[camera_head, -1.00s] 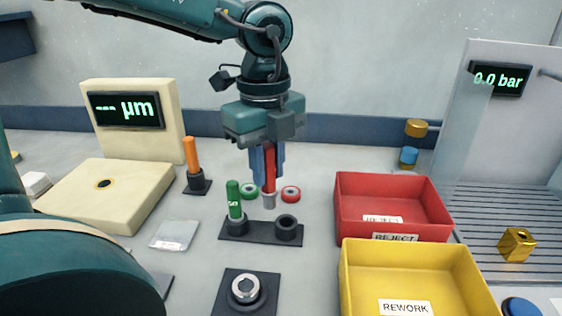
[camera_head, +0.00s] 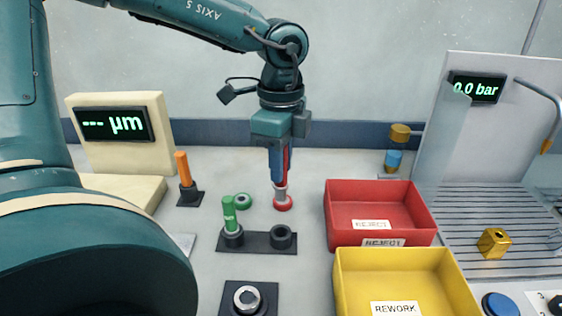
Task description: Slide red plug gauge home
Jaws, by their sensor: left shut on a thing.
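My left gripper (camera_head: 281,175) is shut on the red plug gauge (camera_head: 289,160). Its blue fingers hide most of the red handle. The grey tip (camera_head: 280,191) points down, upright. In the picture the tip is just above the empty right socket (camera_head: 281,236) of the black two-socket stand (camera_head: 257,241), apart from it, and overlaps the red ring (camera_head: 283,205). The green plug gauge (camera_head: 229,212) stands in the stand's left socket. My right gripper is not in view.
A red reject bin (camera_head: 432,222) and a yellow rework bin (camera_head: 350,295) stand to the right. An orange plug (camera_head: 183,168) stands at left, a green ring (camera_head: 243,202) behind the stand. A metal ring on a black base (camera_head: 245,299) is in front.

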